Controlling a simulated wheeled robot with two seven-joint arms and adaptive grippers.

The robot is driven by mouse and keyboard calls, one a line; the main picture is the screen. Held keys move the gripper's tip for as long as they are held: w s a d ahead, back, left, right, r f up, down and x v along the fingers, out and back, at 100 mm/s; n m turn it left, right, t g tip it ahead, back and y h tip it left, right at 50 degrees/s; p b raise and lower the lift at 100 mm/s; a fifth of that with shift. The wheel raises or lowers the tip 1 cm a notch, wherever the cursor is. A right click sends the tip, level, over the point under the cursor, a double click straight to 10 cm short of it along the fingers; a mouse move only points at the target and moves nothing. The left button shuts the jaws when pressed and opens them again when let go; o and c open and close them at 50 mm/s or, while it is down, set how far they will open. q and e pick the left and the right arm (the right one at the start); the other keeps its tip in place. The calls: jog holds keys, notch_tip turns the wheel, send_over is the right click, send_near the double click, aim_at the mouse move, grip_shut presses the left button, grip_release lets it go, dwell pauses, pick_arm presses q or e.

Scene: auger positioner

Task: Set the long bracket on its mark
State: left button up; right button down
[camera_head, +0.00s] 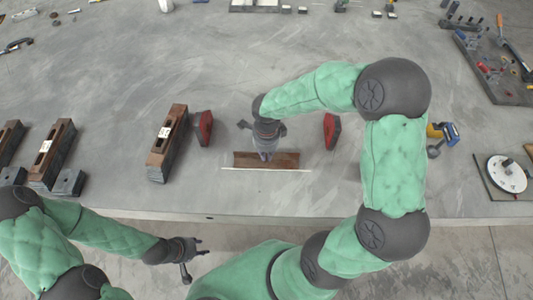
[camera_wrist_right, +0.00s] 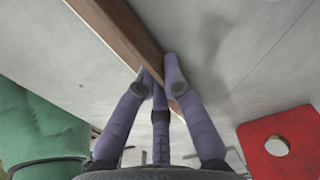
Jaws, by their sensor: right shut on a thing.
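The long bracket (camera_head: 287,160), a brown bar, lies level near the front edge of the table, just behind a thin white line (camera_head: 265,169). My right gripper (camera_head: 265,155) reaches down onto its middle and is shut on it. In the right wrist view, the purple fingers (camera_wrist_right: 160,82) close around the brown bracket (camera_wrist_right: 122,28), with the pale line running beside it. Whether the bracket touches the table under the fingers is hidden. My left gripper (camera_head: 194,257) is open and empty, in front of the table edge.
Red blocks (camera_head: 204,128) (camera_head: 331,131) stand on both sides behind the bracket; one red part (camera_wrist_right: 284,146) shows in the right wrist view. Brown-topped dark blocks (camera_head: 166,146) stand at left. A dial plate (camera_head: 506,174) and a tool tray (camera_head: 492,70) are at right. The table's middle back is clear.

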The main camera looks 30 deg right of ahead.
jog(key=c, duration=1.3)
grip_release()
jog(key=shift+f, duration=0.1)
jog(key=shift+c, duration=0.2)
jog(key=shift+r, duration=0.2)
notch_tip(320, 180, up, 12)
jog(key=p, duration=0.4)
